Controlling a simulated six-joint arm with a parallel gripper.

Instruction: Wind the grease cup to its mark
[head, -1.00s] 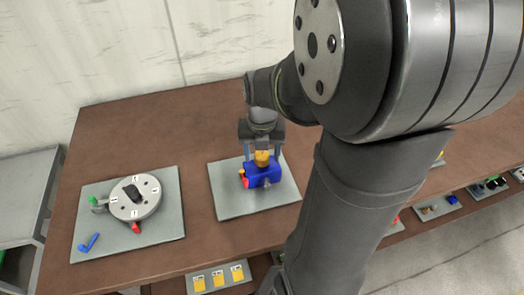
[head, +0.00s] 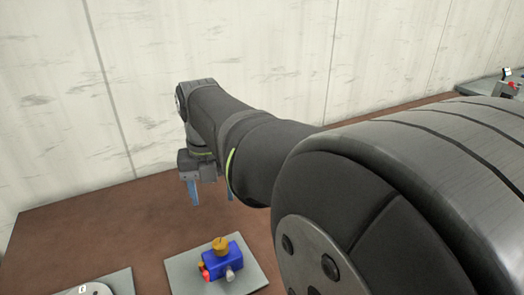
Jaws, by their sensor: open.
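The grease cup, a yellow-orange cap (head: 220,244), stands on top of a blue block (head: 221,262) at the lower middle. A red part (head: 203,271) sits on the block's left side and a grey stub (head: 231,274) faces forward. I cannot make out the mark on the cup. My gripper (head: 211,194) is open and empty. Its two blue-grey fingers are well apart and point down. In the picture it is above the cup and clear of it, seemingly raised over the table behind the block.
The block rests on a grey plate (head: 183,275) on the brown table (head: 120,232). Another grey plate (head: 121,285) with part of a round pale disc (head: 94,290) is cut off at lower left. A pale wall (head: 60,120) stands behind. My arm covers the right side.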

